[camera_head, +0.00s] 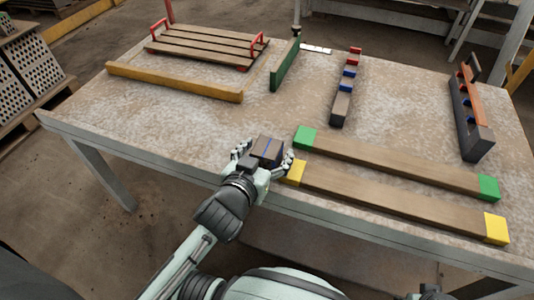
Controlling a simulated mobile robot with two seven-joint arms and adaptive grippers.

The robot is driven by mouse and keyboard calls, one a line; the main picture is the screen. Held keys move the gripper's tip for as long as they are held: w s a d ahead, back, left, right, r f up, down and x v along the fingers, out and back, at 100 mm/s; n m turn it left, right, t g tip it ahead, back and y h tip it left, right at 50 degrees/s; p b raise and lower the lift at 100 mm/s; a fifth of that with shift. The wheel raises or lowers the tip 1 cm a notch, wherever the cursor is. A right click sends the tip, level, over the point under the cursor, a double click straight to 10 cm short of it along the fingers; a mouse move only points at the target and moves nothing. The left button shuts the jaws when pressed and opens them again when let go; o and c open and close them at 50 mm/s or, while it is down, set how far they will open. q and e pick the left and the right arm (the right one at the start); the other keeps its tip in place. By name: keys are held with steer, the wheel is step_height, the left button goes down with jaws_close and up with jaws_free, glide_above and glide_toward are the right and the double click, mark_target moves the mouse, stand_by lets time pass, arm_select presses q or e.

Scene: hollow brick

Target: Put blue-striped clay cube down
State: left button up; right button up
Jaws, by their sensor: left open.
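The blue-striped clay cube (268,149) is a brown-grey block with a blue stripe on top, near the table's front edge. My left gripper (265,156) reaches in from the lower left, with a finger on either side of the cube. The fingers are open, and whether either touches the cube cannot be told. The cube's near lower part is hidden by the gripper, so its contact with the table is not clear. My right gripper does not show.
Two long wooden bars, with green ends (393,160) and yellow ends (393,199), lie right of the cube. A slatted tray with red handles (205,44), a yellow beam (173,81), a green board (284,65) and two racks farther right share the table (215,125).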

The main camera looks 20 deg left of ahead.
arm_select(q)
steer(key=c, duration=1.2)
steer(key=shift+c, duration=0.2)
steer(key=shift+r, duration=0.15)
